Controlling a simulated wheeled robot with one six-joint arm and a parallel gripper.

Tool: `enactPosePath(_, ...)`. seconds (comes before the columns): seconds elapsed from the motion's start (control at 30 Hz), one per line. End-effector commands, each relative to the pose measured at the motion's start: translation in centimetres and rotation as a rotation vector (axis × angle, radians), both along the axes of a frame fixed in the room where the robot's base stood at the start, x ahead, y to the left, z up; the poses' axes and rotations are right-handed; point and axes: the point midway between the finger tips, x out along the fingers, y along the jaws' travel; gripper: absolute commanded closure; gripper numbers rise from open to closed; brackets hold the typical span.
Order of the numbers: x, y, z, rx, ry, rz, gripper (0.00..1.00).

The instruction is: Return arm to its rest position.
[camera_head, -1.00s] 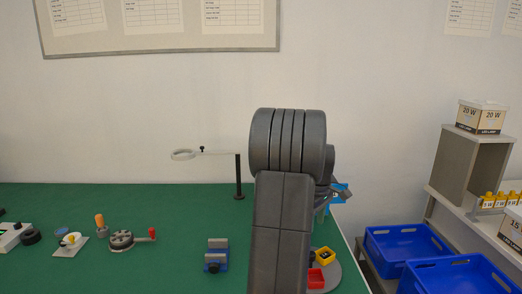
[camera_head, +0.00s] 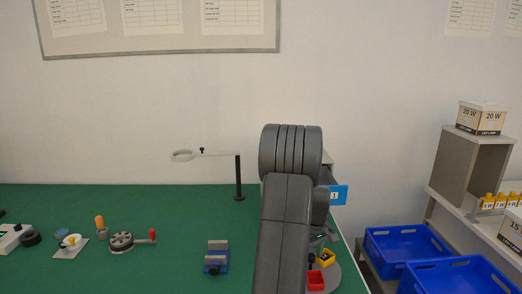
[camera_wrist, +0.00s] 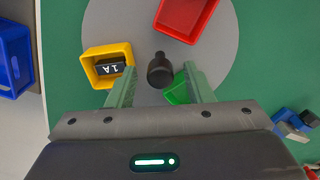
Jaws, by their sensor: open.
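My gripper (camera_wrist: 159,67) is open in the wrist view, with its two green fingers apart and nothing held between them. It points down over a round grey turntable (camera_wrist: 215,55). A black knob-like piece (camera_wrist: 160,72) shows in the gap between the fingertips; I cannot tell its height. My dark grey arm (camera_head: 285,225) rises over the right part of the green table in the head view and hides most of the gripper.
A yellow bin (camera_wrist: 90,67) with a black piece marked "1 A", a red bin (camera_wrist: 186,15) and a partly hidden green bin (camera_wrist: 178,93) are on the turntable. A blue vise (camera_head: 217,257) and a magnifier stand (camera_head: 239,180) are left of my arm. Blue crates (camera_head: 403,243) stand at right.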

Motion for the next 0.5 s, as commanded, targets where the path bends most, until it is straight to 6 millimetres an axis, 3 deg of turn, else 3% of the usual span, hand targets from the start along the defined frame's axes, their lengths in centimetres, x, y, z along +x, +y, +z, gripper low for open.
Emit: enactPosePath(0.5, -0.02, 0.00, 0.07, -0.001, 0.001, -0.409, 0.53)
